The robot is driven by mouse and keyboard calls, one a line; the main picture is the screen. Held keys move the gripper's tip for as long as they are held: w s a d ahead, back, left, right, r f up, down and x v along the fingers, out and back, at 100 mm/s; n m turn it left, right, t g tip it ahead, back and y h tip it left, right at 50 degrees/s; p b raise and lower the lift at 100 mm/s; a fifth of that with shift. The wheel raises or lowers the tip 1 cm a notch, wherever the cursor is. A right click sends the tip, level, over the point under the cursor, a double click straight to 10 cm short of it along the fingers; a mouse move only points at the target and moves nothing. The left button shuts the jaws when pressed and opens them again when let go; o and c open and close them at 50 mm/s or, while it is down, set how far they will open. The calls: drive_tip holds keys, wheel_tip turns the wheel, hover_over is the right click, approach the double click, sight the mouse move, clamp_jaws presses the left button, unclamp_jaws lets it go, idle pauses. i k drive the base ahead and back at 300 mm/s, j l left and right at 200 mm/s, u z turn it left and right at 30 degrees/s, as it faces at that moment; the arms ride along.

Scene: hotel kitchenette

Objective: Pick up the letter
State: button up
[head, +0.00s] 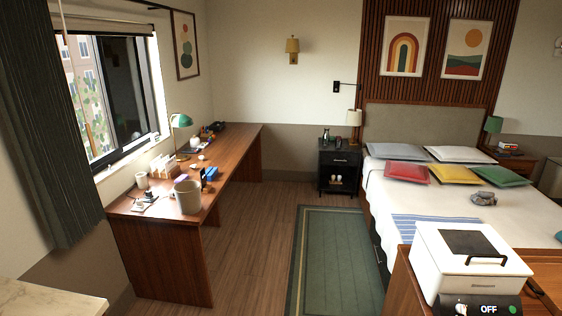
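I cannot make out for certain which item is the letter. On the long wooden desk (165,214) under the window, white upright paper-like pieces (162,166) stand at the wall side. A flat white item (142,206) lies near the desk's near left corner with small dark items by it. Either could be paper, but they are too small to tell. My gripper is not in view.
A waste-bin-like beige pot (188,197), a white mug (142,180) and a green lamp (180,122) stand on the desk. A white appliance (465,262) marked OFF is at front right. Floor (250,250) and green rug (338,255) between desk and bed (425,205) are clear.

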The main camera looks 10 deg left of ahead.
sight(160, 166)
drive_tip(key=i+j, duration=0.1)
drive_tip(key=i, duration=0.8)
drive_tip(key=i+j, duration=0.1)
drive_tip(key=i, duration=0.8)
drive_tip(key=i+u, duration=0.2)
drive_tip(key=i, duration=0.6)
drive_tip(key=i+l+u, duration=0.2)
drive_tip(key=i, duration=0.6)
drive_tip(key=u, duration=1.6)
